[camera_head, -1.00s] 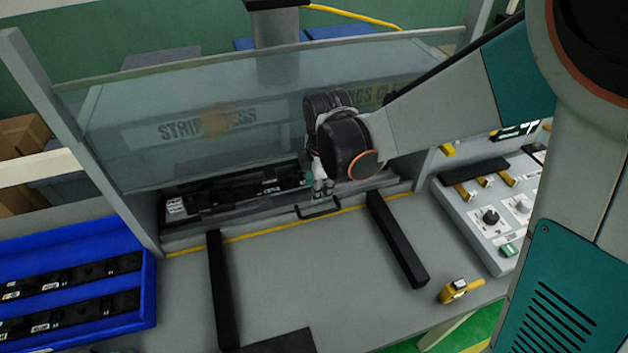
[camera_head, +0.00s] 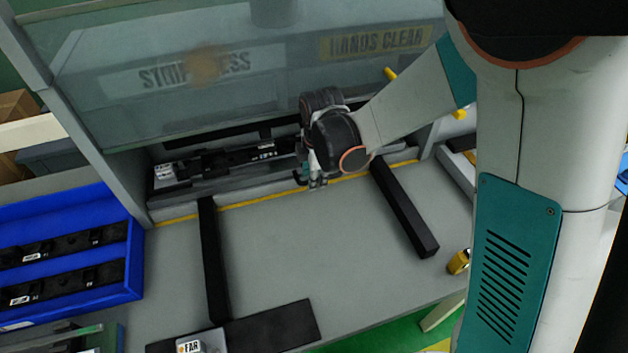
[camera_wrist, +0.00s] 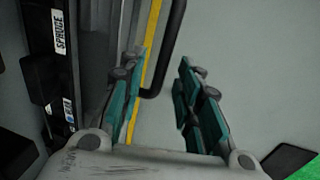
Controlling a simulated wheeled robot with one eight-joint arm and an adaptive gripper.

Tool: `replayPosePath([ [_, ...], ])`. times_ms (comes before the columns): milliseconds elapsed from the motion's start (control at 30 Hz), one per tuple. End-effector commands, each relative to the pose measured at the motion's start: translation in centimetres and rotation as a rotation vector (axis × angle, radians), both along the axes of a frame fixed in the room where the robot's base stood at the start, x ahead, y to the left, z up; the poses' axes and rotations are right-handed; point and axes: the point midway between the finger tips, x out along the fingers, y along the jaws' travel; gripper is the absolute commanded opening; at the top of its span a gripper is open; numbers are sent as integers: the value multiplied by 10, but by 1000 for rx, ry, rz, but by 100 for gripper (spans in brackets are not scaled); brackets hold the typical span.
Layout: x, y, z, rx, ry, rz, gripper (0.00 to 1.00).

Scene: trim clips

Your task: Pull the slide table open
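The grey slide table (camera_head: 255,186) sits under the clear guard, behind the yellow line, with a long black fixture (camera_head: 225,160) on top. Its black bar handle (camera_head: 299,179) sticks out at the front, partly hidden behind my gripper (camera_head: 317,184). In the wrist view, the handle (camera_wrist: 166,58) is a curved black bar with its bent end between the two teal fingers of my gripper (camera_wrist: 157,70). The fingers are wide apart, with a gap on both sides of the bar. The fixture (camera_wrist: 57,65) with a "SPRUCE" label lies at the left there.
Two black rails (camera_head: 212,260) (camera_head: 405,208) run along the bench towards me, with clear grey surface between them. A blue tray (camera_head: 136,262) with black parts is at the left. A yellow tape measure (camera_head: 458,262) lies at the right. The clear guard (camera_head: 120,105) hangs above the slide table.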

Motion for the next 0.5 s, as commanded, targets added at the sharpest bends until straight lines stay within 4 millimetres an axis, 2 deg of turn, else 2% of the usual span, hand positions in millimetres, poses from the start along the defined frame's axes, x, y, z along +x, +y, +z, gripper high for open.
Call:
replayPosePath([
  [367, 1, 0, -4, 0, 0, 0, 31],
  [500, 1, 0, -4, 0, 0, 0, 2],
])
